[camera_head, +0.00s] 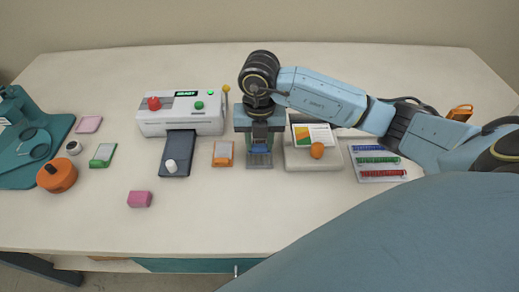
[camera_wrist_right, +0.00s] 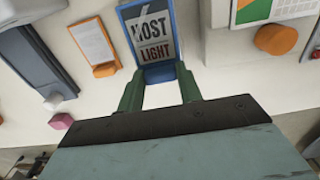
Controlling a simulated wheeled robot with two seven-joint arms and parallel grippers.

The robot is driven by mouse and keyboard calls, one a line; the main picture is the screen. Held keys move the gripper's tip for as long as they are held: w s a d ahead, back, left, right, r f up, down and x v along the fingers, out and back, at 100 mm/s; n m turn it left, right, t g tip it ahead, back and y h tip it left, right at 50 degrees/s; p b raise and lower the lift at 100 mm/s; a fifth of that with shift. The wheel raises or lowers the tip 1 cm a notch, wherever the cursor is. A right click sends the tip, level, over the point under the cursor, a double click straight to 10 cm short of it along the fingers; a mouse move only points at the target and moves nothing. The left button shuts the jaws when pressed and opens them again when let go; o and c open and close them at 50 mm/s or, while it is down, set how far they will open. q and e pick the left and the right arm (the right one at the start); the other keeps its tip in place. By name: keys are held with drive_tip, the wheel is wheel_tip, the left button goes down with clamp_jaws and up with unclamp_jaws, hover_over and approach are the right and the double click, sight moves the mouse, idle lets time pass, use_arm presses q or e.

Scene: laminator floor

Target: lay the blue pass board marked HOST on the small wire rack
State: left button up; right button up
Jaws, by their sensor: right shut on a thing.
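My right gripper (camera_head: 260,147) points down at the middle of the table. It is shut on the blue pass board, whose blue lower end (camera_wrist_right: 160,74) lies between the green fingers in the right wrist view. The board's grey face reads HOST and LIGHT. In the head view only a small blue part (camera_head: 260,149) shows, and the gripper hides most of the board. A grey shape (camera_head: 259,162) shows just below it; I cannot tell whether this is the small wire rack. I recognise no wire rack for certain. My left gripper is not in view.
Left of the gripper are an orange-edged board (camera_head: 222,153), a dark tray (camera_head: 176,158) and a white laminator (camera_head: 181,121). The front strip of table is mostly clear.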

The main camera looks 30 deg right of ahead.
sight(260, 145)
drive_tip(key=shift+f, duration=1.85)
drive_tip(key=o, duration=1)
drive_tip(key=shift+f, duration=0.1)
drive_tip(key=shift+o, duration=0.2)
wheel_tip(260, 145, up, 12)
drive_tip(key=shift+r+p, duration=0.15)
drive_tip(key=shift+p, duration=0.15)
